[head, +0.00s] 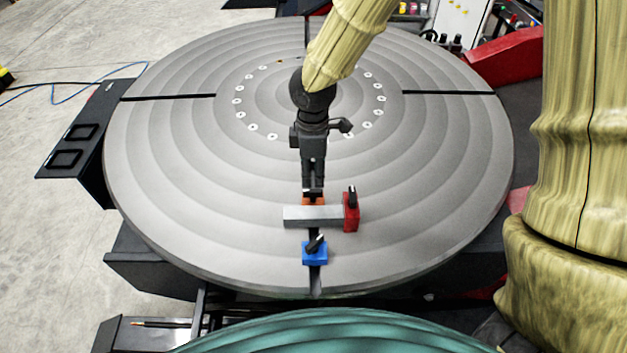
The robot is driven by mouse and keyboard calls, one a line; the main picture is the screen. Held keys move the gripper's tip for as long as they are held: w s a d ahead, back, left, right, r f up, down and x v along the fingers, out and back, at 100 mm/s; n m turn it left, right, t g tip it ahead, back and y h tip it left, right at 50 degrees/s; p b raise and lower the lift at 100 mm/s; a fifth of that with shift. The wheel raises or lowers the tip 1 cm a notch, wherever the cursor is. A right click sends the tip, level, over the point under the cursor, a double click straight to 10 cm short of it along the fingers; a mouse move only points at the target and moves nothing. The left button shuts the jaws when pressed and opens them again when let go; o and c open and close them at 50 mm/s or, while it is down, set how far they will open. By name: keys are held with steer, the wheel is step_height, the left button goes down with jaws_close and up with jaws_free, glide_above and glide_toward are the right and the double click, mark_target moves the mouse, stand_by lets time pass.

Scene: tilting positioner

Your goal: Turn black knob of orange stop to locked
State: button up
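The orange stop (313,201) sits on the round grey table, behind the metal bar. Only a thin orange strip of it shows; the rest is hidden by my gripper. My gripper (313,190) points down right over the orange stop, with its fingertips at or just above it. The black knob of the orange stop cannot be told apart from the dark fingers, so its angle is not visible. I cannot tell whether the fingers are open or shut, or whether they touch the knob.
A grey metal bar (311,216) lies just in front of the orange stop. A red stop (351,213) with a black knob stands at its right end. A blue stop (314,255) with a black knob is nearer. The round table (200,200) is otherwise mostly clear.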

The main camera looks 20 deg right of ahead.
mark_target(313, 190)
steer(key=shift+r, duration=2.55)
